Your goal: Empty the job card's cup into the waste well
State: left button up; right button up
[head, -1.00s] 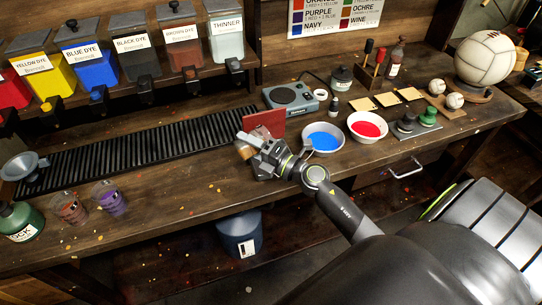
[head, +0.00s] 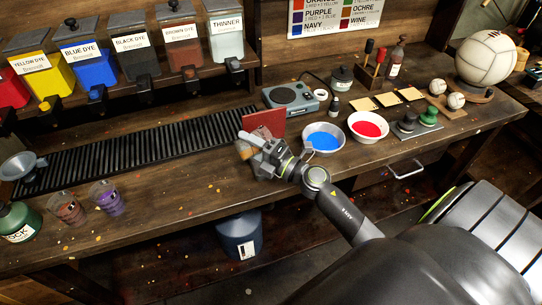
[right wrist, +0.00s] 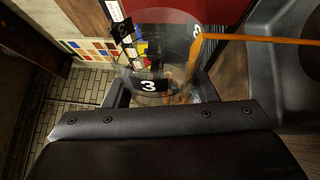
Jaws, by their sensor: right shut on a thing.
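My right gripper (head: 258,152) is over the bench, just in front of an upright red panel (head: 266,125). In the right wrist view the same gripper (right wrist: 163,92) is shut on a clear cup (right wrist: 150,86) with black labels reading 3. The cup looks tilted; a little orange-brown shows through its wall, but I cannot tell how much it holds. In the head view the cup is mostly hidden by the gripper. I cannot make out the waste well or the job card for certain. My left gripper is not in view.
A blue-filled bowl (head: 323,138) and a red-filled bowl (head: 367,127) stand right of the gripper. A grey device (head: 291,97) is behind. A black slotted rack (head: 130,150) runs left. Two filled cups (head: 107,197) stand at the front left. A blue bin (head: 240,235) is below the bench.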

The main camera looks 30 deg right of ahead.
jog(key=shift+d+r+m, duration=0.1)
jog(key=shift+d+m, duration=0.05)
jog(key=shift+m, duration=0.25)
dwell(0.4)
